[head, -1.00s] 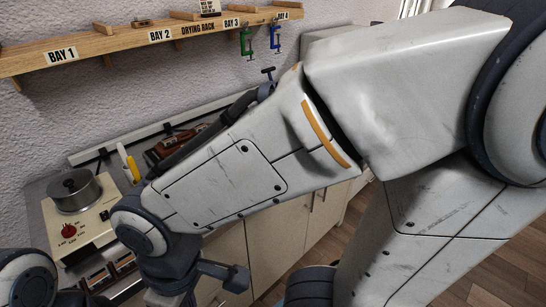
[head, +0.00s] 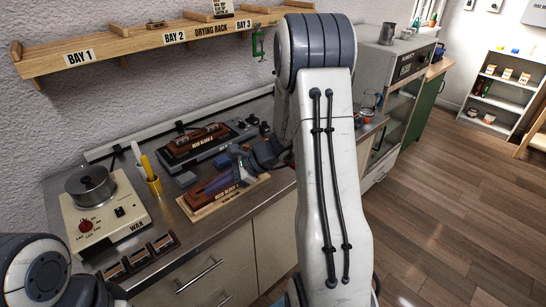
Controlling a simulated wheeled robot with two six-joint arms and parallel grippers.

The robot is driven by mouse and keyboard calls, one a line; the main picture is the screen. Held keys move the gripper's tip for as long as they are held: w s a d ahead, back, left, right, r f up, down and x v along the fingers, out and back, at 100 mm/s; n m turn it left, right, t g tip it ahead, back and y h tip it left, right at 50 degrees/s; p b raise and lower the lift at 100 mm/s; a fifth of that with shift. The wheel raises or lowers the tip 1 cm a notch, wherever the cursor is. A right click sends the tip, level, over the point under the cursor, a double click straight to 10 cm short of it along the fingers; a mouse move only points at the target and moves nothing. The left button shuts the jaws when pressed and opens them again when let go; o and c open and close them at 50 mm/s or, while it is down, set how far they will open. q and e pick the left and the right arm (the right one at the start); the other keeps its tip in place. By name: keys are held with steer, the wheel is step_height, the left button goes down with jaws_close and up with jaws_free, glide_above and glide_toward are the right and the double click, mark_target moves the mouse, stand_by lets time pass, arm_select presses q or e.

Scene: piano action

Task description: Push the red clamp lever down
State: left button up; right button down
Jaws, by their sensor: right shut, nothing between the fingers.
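My right gripper (head: 240,163) is dark and small in the head view. It is shut and empty, above the bench near the right end of a brown block on a wooden board (head: 229,193). A second, longer brown block (head: 196,142) sits on a dark fixture behind it. I cannot make out a red clamp lever; it may be hidden behind my right arm or gripper, or too small to tell. Whether the gripper touches anything is unclear. Only links of my left arm show at the lower left; its gripper is not in view.
A wax heater (head: 130,228) with a metal pot (head: 91,186) and red knob stands at the left. Small framed pieces (head: 138,256) lie at the front edge. A wooden drying rack (head: 130,47) hangs above.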

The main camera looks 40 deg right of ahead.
steer(key=w+d+f+m+t+h, duration=0.25)
steer(key=d+m+t, duration=0.4)
steer(key=d, duration=0.95)
steer(key=m+h, duration=0.5)
steer(key=m, duration=0.3)
glide_toward(277, 169)
step_height(277, 169, up, 3)
steer(key=shift+r+t+p, duration=0.2)
steer(key=shift+t+p, duration=0.05)
steer(key=shift+p, duration=0.2)
steer(key=shift+n, duration=0.25)
steer(key=shift+w+a, duration=0.15)
steer(key=shift+w, duration=0.1)
steer(key=p+x, duration=0.2)
steer(key=x, duration=0.6)
steer(key=shift+f, duration=0.1)
steer(key=shift+w+f+p, duration=0.3)
steer(key=shift+w+f, duration=0.05)
steer(key=shift+w, duration=0.25)
